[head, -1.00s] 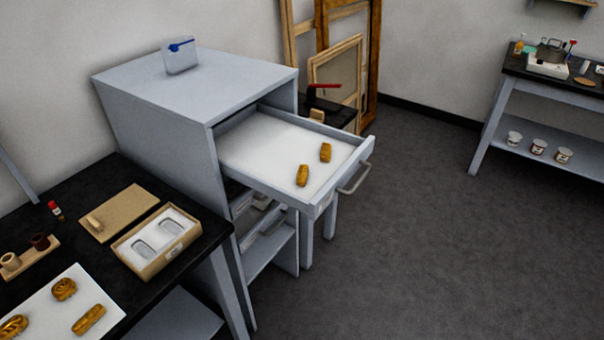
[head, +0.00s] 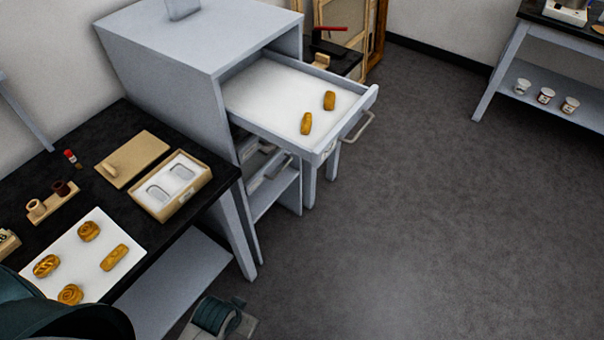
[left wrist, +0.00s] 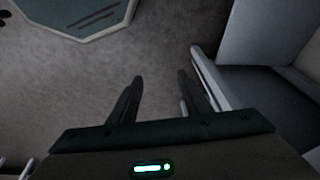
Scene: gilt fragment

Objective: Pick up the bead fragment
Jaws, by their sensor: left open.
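Several small gilt fragments are in the head view; I cannot tell which is the bead fragment. On a white sheet (head: 84,255) lie a round scroll-like one (head: 88,231), an oval one (head: 46,265), an oblong one (head: 115,257) and another round one (head: 70,293). My left gripper (left wrist: 163,85) is open and empty in the left wrist view, over bare floor, away from any fragment. My right gripper is not in view.
A box with white lining and two recesses (head: 192,200) and a tan board (head: 132,158) are on the black table. The pulled-out drawer juts from the grey cabinet (head: 190,40). A pale frame leg (left wrist: 207,80) stands close right of my left gripper. Floor to the right is clear.

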